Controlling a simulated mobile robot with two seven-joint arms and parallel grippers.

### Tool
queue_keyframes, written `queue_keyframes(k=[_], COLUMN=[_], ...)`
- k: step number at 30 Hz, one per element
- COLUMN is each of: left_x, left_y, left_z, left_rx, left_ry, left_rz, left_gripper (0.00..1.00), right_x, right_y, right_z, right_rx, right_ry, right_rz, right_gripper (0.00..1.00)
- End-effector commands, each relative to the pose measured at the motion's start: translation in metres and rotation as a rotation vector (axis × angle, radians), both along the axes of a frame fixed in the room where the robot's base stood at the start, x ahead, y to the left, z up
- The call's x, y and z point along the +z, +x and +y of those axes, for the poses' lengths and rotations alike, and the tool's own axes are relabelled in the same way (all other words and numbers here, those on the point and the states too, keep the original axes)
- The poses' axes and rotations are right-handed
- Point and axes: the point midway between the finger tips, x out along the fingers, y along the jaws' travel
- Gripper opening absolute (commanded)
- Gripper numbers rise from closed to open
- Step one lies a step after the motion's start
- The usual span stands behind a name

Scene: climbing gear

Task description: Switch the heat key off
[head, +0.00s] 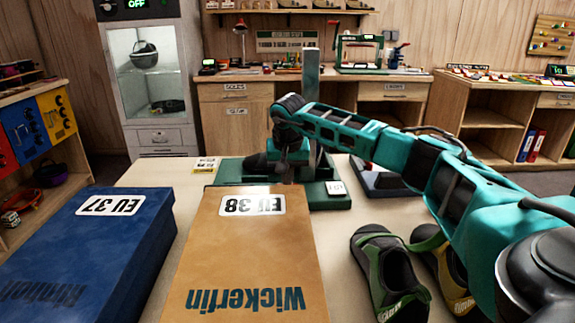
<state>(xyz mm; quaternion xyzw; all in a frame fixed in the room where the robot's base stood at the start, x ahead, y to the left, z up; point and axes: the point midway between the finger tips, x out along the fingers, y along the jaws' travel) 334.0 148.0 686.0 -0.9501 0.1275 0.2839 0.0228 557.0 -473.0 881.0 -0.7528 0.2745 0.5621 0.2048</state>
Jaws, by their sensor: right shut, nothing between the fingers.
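A green stand (330,197) with a grey upright post (310,75) is on the table behind the shoe boxes. My right arm reaches in from the right, and my right gripper (283,172) points down over the stand, just left of the post. It is shut and holds nothing. Its fingertips are small and dark, so I cannot tell whether they touch the stand. I cannot make out a heat key; the arm and gripper cover part of the stand. A tall cabinet's display (137,4) at the back left reads OFF in green. My left gripper is out of view.
A blue EU 37 box (85,245) and a tan EU 38 box (245,255) fill the table's front left. A green and grey shoe (388,270) and a yellow-green shoe (445,268) lie under my right arm. Small cards (204,164) lie left of the stand.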

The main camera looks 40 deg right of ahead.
Motion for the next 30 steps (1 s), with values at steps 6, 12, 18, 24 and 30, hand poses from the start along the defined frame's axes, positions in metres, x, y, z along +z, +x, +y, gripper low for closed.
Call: queue_keyframes(k=[6,12,18,24,30], left_x=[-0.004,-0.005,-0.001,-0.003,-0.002], left_y=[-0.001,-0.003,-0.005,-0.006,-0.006], left_z=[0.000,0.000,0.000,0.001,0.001], left_rx=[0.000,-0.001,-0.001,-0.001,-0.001], left_ry=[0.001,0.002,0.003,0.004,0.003], left_rz=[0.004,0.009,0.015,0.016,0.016], left_gripper=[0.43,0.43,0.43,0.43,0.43], right_x=[-0.009,-0.008,-0.020,-0.029,-0.030], right_y=[0.000,0.000,0.000,-0.001,-0.002], right_z=[0.000,0.000,0.000,0.001,0.001], right_rx=[-0.001,-0.001,-0.002,0.000,0.001], right_ry=[0.000,0.000,0.001,0.000,0.001], right_rz=[0.000,0.000,0.003,0.008,0.013], right_gripper=[0.00,0.00,0.00,0.00,0.00])
